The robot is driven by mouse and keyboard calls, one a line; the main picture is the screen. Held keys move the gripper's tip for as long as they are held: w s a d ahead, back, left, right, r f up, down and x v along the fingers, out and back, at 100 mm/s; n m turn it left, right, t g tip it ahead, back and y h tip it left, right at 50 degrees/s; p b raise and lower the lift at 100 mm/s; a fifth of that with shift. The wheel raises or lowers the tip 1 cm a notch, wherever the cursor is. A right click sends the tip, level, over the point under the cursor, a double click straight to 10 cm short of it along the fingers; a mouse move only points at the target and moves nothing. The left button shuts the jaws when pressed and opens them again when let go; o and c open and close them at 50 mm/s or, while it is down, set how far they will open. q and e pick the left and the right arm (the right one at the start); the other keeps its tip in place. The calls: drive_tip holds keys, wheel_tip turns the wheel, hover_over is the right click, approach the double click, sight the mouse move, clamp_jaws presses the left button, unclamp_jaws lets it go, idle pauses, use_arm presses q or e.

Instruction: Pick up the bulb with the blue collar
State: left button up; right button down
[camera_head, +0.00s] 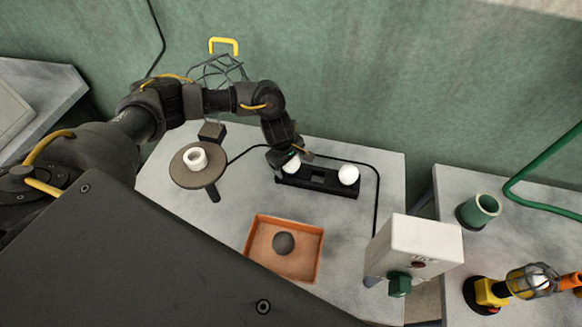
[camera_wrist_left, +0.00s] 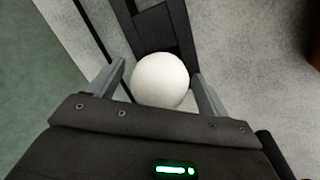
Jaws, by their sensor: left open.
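A black holder (camera_head: 318,178) lies on the grey table and carries two white bulbs. The right bulb (camera_head: 348,174) stands clear at its right end. The left bulb (camera_head: 292,164) is at its left end, partly covered by my left gripper (camera_head: 283,160). In the left wrist view, a round white bulb (camera_wrist_left: 160,80) sits between the two open fingers of that gripper (camera_wrist_left: 160,72). Its lower part is hidden. No collar colour can be made out on either bulb. My right gripper is not in view.
An orange tray (camera_head: 320,262) with a dark ball (camera_head: 283,243) is in front of the holder. A round stand (camera_head: 180,170) with a white ring (camera_head: 195,159) is left. A white box (camera_head: 415,245) with a green knob (camera_head: 399,284) and a caged lamp (camera_head: 530,281) are right.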

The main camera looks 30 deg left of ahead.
use_arm(q)
drive_tip(key=c, duration=1)
drive_tip(key=shift+c, duration=0.4)
drive_tip(key=shift+r, duration=0.1)
